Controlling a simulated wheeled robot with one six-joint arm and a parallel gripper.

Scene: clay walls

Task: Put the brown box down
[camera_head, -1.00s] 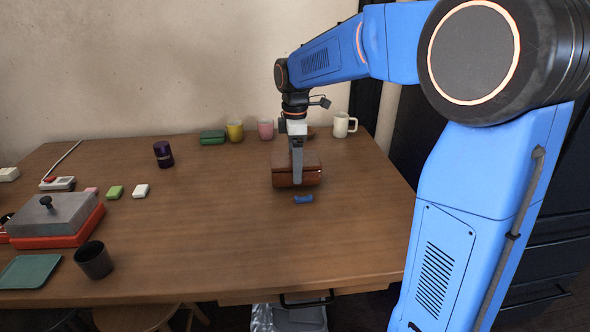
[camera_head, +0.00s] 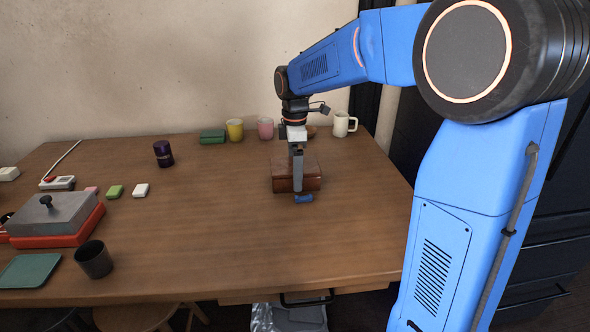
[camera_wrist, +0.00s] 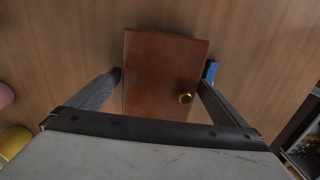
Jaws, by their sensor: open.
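The brown box (camera_head: 311,178) rests on the wooden table (camera_head: 215,215), right of its middle. In the wrist view the brown box (camera_wrist: 155,75) has a small gold knob on its top. My gripper (camera_head: 298,188) is pointed down at the box. In the wrist view my gripper (camera_wrist: 160,85) is open, with one finger on each side of the box and a visible gap on the left. The right finger is close to the box; I cannot tell whether it touches.
A small blue object (camera_head: 304,199) lies just in front of the box. Behind are a white mug (camera_head: 341,124), a pink cup (camera_head: 265,128), a yellow cup (camera_head: 235,130) and a green box (camera_head: 212,136). A dark cup (camera_head: 94,260) stands front left. The table's middle is clear.

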